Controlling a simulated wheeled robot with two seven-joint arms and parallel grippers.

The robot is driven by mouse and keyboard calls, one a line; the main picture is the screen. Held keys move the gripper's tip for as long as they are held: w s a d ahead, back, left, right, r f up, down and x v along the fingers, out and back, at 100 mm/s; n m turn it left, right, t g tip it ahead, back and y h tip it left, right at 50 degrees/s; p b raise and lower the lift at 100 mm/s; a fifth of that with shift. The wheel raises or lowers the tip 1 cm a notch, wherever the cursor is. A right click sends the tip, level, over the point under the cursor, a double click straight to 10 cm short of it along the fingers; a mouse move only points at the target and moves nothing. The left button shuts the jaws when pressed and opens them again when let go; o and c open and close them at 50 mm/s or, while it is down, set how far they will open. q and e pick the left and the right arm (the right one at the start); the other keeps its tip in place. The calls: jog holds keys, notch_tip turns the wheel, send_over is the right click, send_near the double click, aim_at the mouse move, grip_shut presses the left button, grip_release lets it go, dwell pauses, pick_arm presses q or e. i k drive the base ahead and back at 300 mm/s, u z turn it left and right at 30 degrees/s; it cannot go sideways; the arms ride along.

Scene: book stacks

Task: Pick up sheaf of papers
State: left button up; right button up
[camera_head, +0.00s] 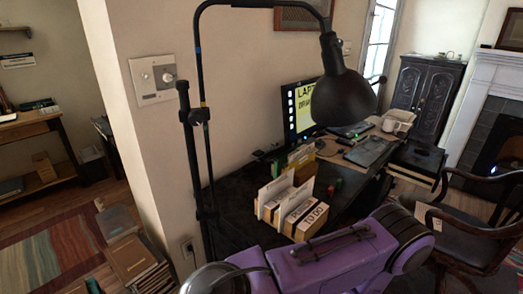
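Upright white papers (274,188) stand in a wooden desk file holder (305,226) on the dark desk (235,195). One section of the holder is labelled "TO DO". A pale flat sheet or stack (424,214) shows at the dark wooden chair near the right; I cannot tell exactly what it is. I cannot tell which of these is the sheaf of papers. Neither of my grippers is in view. The lower middle of the view is blocked, so part of the desk front is hidden.
A black lamp (343,97) arches over the desk. A monitor (302,108) stands behind. Book stacks (134,262) lie on the floor at lower left beside a striped rug (62,245). A dark armchair (470,235) stands at right. Some floor is clear at left.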

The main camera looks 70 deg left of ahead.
aim_at(288, 206)
jog(key=k, duration=0.25)
jog(key=u, duration=2.05)
jog(key=i, duration=0.5)
jog(key=z, duration=0.05)
jog(key=k, duration=1.3)
jog(key=u, duration=0.75)
jog(key=i, duration=1.25)
jog(key=z, duration=0.2)
